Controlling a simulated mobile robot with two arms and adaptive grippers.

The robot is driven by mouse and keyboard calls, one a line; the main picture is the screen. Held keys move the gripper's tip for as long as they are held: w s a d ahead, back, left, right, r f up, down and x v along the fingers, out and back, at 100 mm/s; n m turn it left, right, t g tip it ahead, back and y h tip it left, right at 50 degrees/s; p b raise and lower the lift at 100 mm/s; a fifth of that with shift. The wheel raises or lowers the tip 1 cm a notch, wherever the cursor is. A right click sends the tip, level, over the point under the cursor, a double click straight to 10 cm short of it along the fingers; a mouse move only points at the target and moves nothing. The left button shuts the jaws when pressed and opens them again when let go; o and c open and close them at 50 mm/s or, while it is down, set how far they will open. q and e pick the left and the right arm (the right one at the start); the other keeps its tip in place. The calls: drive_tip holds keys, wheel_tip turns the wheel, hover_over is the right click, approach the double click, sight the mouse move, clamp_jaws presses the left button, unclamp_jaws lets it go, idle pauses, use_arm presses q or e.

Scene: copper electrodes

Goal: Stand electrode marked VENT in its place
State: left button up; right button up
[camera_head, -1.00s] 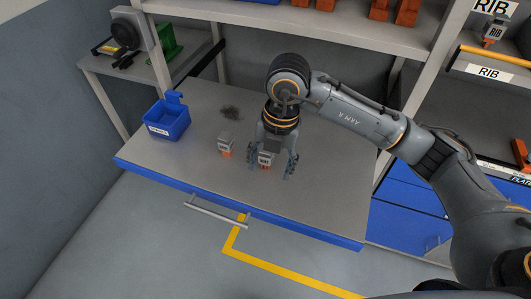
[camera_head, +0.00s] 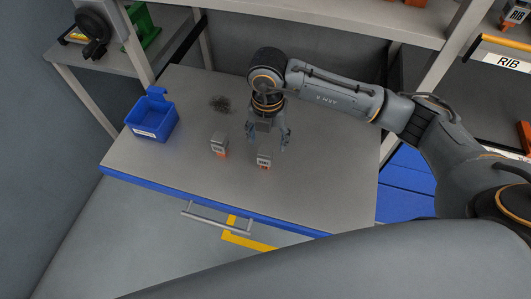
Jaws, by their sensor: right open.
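Two small grey electrodes with copper-orange lower parts stand upright on the grey worktable. One electrode (camera_head: 219,144) is at the left, the other electrode (camera_head: 264,156) at the right. Both carry pale labels that are too small to read, so I cannot tell which one is marked VENT. My right gripper (camera_head: 268,139) is open and empty, pointing down just behind the right electrode in the picture. Its fingers are spread and appear clear of that electrode. My left gripper is not in view.
A blue labelled bin (camera_head: 152,118) stands at the table's left. A dark smudge or small pile (camera_head: 220,103) lies behind the electrodes. The table (camera_head: 330,190) is bare around the electrodes.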

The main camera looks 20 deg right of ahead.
sight(265, 149)
drive_tip(key=shift+f, duration=0.55)
drive_tip(key=shift+w+f, duration=0.2)
drive_tip(key=shift+f, duration=0.1)
wheel_tip(265, 149, down, 4)
drive_tip(key=p, duration=0.2)
drive_tip(key=shift+a+p, duration=0.15)
drive_tip(key=shift+p, duration=0.25)
drive_tip(key=shift+f, duration=0.4)
drive_tip(key=shift+w+f, duration=0.1)
drive_tip(key=shift+f, duration=0.1)
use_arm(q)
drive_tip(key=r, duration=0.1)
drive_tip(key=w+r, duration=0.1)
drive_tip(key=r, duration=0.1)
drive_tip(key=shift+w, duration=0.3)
use_arm(e)
clamp_jaws()
